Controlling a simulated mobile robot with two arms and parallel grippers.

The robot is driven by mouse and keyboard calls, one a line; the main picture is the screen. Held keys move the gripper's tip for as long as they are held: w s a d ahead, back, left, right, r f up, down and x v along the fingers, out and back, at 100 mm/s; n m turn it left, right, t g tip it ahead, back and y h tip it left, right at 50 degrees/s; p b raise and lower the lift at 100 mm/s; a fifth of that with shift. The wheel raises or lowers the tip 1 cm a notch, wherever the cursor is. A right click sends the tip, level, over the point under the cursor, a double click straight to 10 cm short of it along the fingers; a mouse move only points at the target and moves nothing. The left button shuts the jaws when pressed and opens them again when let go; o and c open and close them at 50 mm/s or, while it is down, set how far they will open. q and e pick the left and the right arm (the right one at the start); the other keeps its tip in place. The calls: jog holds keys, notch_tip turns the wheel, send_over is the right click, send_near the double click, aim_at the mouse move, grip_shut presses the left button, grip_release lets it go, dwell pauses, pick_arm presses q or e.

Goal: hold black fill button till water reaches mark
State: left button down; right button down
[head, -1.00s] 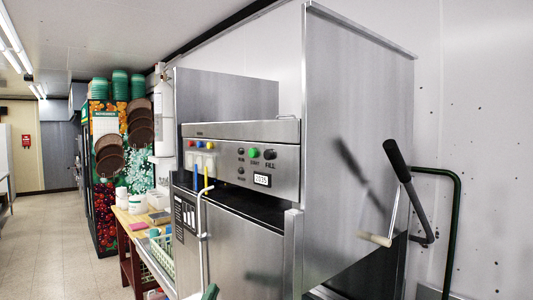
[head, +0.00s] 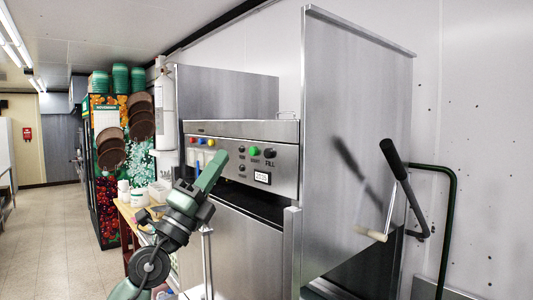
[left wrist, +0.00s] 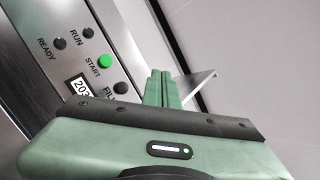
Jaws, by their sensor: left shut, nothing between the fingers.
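The black FILL button (head: 270,153) is on the steel control panel of the dish machine (head: 230,157), right of the green START button (head: 254,151). My left gripper (head: 221,156) is green, shut and empty. In the head view it points up and right, in front of the panel's left part. In the left wrist view its closed fingertips (left wrist: 160,74) are right of the FILL button; contact does not show. No water or level mark is visible. My right gripper is out of view.
A small display (head: 262,177) sits below the buttons. A tall steel hood side (head: 355,140) and a black-gripped lever (head: 396,160) stand right of the panel. A side table (head: 126,212) with white containers is at left. The tiled floor (head: 50,240) at far left is clear.

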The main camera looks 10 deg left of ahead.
aim_at(268, 153)
pick_arm(q)
jog(key=shift+w, duration=0.1)
jog(key=w+d+b, duration=0.5)
jog(key=w+b, duration=0.1)
jog(key=w, duration=0.1)
jog(key=shift+d, duration=0.2)
dwell(0.3)
dwell(1.9)
jog(key=shift+w+d+b, duration=0.3)
jog(key=shift+b, duration=0.35)
jog(key=shift+w+d+b, duration=0.25)
jog(key=shift+w+b, duration=0.05)
jog(key=shift+b, duration=0.55)
dwell(3.2)
